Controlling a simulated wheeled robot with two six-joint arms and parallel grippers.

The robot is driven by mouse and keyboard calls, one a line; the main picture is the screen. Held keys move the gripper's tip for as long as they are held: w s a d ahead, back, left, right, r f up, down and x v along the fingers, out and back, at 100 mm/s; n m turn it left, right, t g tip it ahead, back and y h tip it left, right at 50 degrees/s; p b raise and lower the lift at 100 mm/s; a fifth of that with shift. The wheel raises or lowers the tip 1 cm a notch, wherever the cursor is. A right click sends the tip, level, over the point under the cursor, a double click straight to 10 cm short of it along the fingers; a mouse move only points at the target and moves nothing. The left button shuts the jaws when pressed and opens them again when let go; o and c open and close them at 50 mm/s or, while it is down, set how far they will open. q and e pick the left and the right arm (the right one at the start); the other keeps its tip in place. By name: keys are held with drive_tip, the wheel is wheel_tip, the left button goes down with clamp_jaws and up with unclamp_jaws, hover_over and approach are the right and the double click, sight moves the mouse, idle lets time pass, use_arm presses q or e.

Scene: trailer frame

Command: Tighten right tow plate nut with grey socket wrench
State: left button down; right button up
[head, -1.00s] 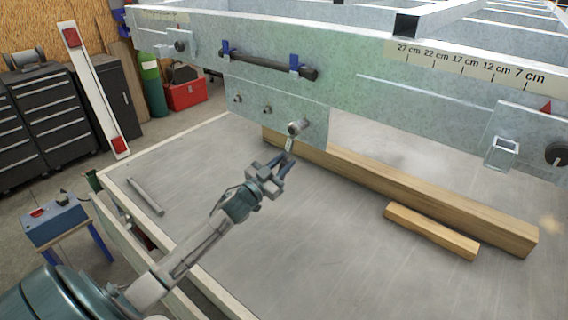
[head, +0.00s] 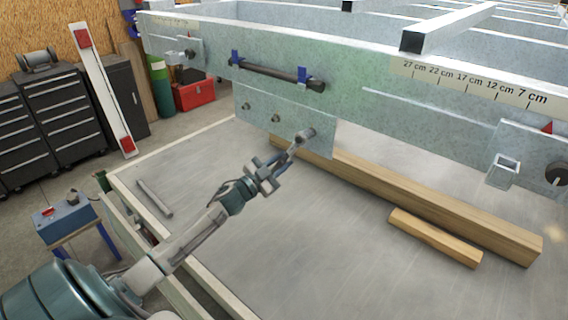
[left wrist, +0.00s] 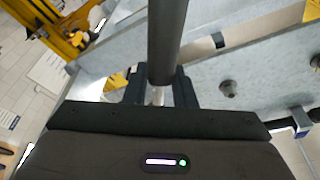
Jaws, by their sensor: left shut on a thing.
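My left gripper (head: 272,174) is shut on the grey socket wrench (head: 297,143). The wrench slants up and right from the jaws. Its head lies over the lower right part of the tow plate (head: 318,148), where it covers the right nut; I cannot tell whether the socket is seated. Two other tow plate nuts show to its left, a middle nut (head: 275,118) and a left nut (head: 245,105). In the left wrist view the dark wrench shaft (left wrist: 166,40) rises from between the jaws, with a nut (left wrist: 228,88) on the metal to its right. My right gripper is out of view.
A dark bar with blue clamps (head: 275,73) is on the trailer beam above the plate. A long timber (head: 420,200) and a short wood block (head: 435,238) lie on the table to the right. A grey metal bar (head: 154,198) lies at the left. The table's middle is clear.

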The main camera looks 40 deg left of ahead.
use_arm(q)
drive_tip(key=shift+d, duration=0.1)
drive_tip(key=s+d+n+y+p, duration=0.1)
drive_tip(key=d+n+y+p, duration=0.4)
drive_tip(key=d+n+p, duration=0.4)
drive_tip(key=d+n, duration=0.3)
drive_tip(key=n, duration=0.3)
drive_tip(key=shift+d+n, duration=0.3)
drive_tip(key=shift+n, duration=0.1)
idle(0.5)
